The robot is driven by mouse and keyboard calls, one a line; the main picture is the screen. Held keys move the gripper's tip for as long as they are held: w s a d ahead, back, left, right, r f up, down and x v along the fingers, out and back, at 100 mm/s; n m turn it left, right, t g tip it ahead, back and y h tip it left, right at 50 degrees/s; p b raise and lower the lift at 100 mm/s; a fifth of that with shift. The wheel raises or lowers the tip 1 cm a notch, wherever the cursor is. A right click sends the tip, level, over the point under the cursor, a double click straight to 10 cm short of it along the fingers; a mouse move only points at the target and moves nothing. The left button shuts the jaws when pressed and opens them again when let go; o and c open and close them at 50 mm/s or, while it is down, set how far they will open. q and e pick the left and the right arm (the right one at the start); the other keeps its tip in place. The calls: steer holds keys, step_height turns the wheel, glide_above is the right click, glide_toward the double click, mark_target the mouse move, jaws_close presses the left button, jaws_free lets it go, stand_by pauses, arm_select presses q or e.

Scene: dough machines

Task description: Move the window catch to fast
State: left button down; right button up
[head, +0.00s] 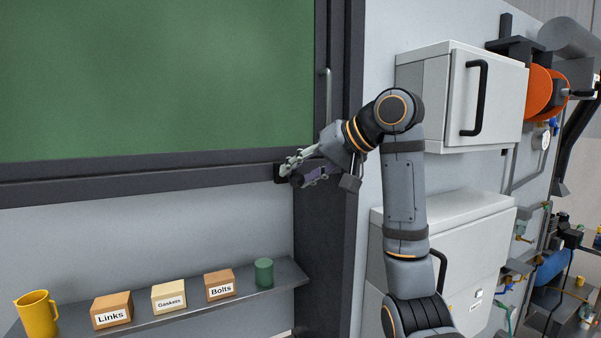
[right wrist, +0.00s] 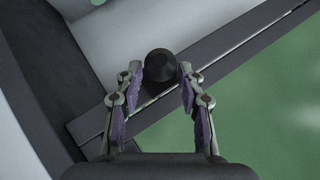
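The window (head: 150,80) is a green pane in a dark frame, at the upper left of the head view. Its catch shows as a black round knob (right wrist: 160,65) in the right wrist view. In the head view the catch is at the frame's lower right corner and is mostly hidden behind my right gripper (head: 290,167). The fast mark and the catch's setting cannot be made out. My left gripper is out of view.
A shelf (head: 180,318) below holds a yellow mug (head: 37,314), boxes for links (head: 112,309), gaskets (head: 168,298) and bolts (head: 220,285), and a green cylinder (head: 264,272). A grey vertical handle (head: 327,95) is above my gripper. White cabinets (head: 425,80) stand to the right.

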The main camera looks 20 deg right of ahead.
steer(key=shift+o, duration=0.4)
steer(key=shift+s+d+r, duration=0.15)
steer(key=shift+s+r, duration=0.05)
steer(key=s+d, duration=0.6)
steer(key=s, duration=0.5)
steer(key=shift+w+r, duration=0.1)
